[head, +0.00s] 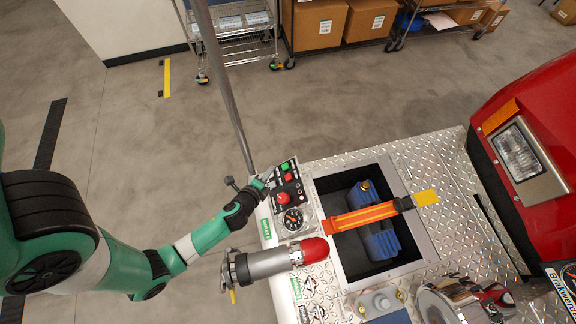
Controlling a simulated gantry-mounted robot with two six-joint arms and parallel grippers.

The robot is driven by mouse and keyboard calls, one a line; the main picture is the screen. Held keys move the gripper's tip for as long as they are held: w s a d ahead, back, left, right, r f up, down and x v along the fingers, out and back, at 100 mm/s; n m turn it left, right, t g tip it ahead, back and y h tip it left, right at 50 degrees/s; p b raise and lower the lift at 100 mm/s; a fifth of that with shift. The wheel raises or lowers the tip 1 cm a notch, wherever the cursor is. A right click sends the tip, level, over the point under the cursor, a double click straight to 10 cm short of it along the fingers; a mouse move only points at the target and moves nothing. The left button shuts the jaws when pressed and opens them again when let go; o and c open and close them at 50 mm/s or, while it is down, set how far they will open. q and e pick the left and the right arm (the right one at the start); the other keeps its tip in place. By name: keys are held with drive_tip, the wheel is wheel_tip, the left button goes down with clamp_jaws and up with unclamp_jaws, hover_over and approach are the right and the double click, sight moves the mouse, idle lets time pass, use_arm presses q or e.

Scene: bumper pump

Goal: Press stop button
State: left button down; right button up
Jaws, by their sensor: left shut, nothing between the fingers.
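A black control panel (293,183) stands on the diamond-plate bumper. It carries a green button (285,167), a small red button (288,177) below it, and a larger red knob-like button (283,198) lower down. I cannot read which one is labelled stop. My left gripper (266,177) is shut and empty at the panel's left edge, close to the buttons. I cannot tell whether its tips touch the panel. My right gripper is not in view.
A round gauge (292,219) sits below the buttons. A red-tipped grey nozzle (280,260) lies just below my left forearm. A blue case (372,222) under an orange strap (365,216) sits in a recess to the right. A grey pole (222,75) rises behind the panel.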

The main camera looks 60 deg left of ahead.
sight(288, 174)
use_arm(q)
drive_tip(key=w+f+b, duration=0.1)
drive_tip(key=f+b, duration=0.1)
drive_tip(key=w+f+b, duration=0.1)
drive_tip(key=f+b, duration=0.1)
drive_tip(key=b, duration=0.1)
drive_tip(key=w+f+b, duration=0.1)
drive_tip(key=f+b, duration=0.1)
drive_tip(key=shift+w+d+f, duration=0.3)
drive_tip(key=shift+w, duration=0.05)
drive_tip(key=shift+w+f+b, duration=0.45)
drive_tip(key=shift+b, duration=0.35)
idle(1.1)
drive_tip(key=shift+w+d+f+b, duration=0.1)
drive_tip(key=shift+w+f+b, duration=0.1)
drive_tip(key=shift+f+b, duration=0.15)
drive_tip(key=shift+w+f+b, duration=0.25)
drive_tip(key=shift+f+b, duration=0.2)
drive_tip(key=shift+b, duration=0.05)
idle(0.5)
idle(0.4)
drive_tip(key=shift+s+r+p, duration=0.45)
drive_tip(key=shift+r+p, duration=0.35)
drive_tip(key=shift+p, duration=0.15)
